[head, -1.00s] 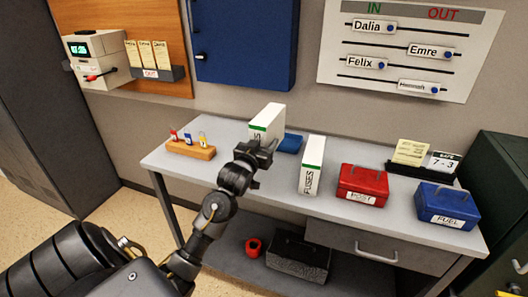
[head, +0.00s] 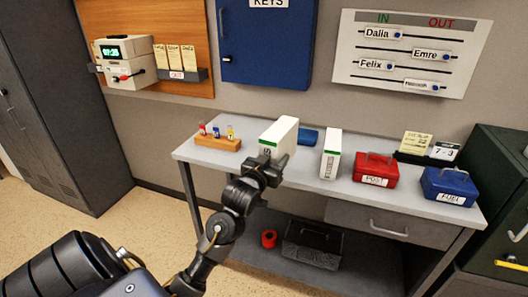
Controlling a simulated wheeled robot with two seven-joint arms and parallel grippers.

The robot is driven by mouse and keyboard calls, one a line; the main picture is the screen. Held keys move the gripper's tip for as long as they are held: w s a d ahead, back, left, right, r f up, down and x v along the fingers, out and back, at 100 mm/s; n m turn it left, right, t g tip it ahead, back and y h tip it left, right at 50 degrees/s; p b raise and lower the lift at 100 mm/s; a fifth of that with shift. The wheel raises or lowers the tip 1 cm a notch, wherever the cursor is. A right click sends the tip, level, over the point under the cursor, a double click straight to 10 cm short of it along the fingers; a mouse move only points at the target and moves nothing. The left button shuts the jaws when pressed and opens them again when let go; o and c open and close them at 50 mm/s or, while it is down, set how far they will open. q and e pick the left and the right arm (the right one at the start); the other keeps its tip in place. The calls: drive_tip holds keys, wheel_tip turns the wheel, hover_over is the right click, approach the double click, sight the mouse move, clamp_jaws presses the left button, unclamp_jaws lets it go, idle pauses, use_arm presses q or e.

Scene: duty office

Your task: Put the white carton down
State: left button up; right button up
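A white carton (head: 280,133) with a green stripe is at the front of my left gripper (head: 268,165), near the middle of the grey desk (head: 400,198). The gripper appears shut on the carton's near end. Its fingers are small and partly hidden against the carton. The carton leans compared with the upright one to its right. I cannot tell whether its lower edge touches the desk. A second white carton (head: 330,155) with a green stripe stands upright on the desk. My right gripper is not in view.
A wooden block with several coloured tags (head: 217,142) is at the desk's left. A blue item (head: 308,136) lies behind the cartons. Red (head: 376,170) and blue (head: 449,187) boxes stand at the right. Bare desk shows between the wooden block and the held carton.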

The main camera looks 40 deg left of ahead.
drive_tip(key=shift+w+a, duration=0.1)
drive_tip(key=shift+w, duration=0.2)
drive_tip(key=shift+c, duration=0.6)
use_arm(q)
drive_tip(key=s+d+f+m+h, duration=0.1)
drive_tip(key=s+d+h, duration=0.1)
drive_tip(key=s+d, duration=0.3)
drive_tip(key=s+d+f+m+h, duration=0.1)
drive_tip(key=s+d, duration=0.4)
drive_tip(key=d, duration=0.8)
drive_tip(key=shift+f+h, duration=0.4)
drive_tip(key=shift+f, duration=0.35)
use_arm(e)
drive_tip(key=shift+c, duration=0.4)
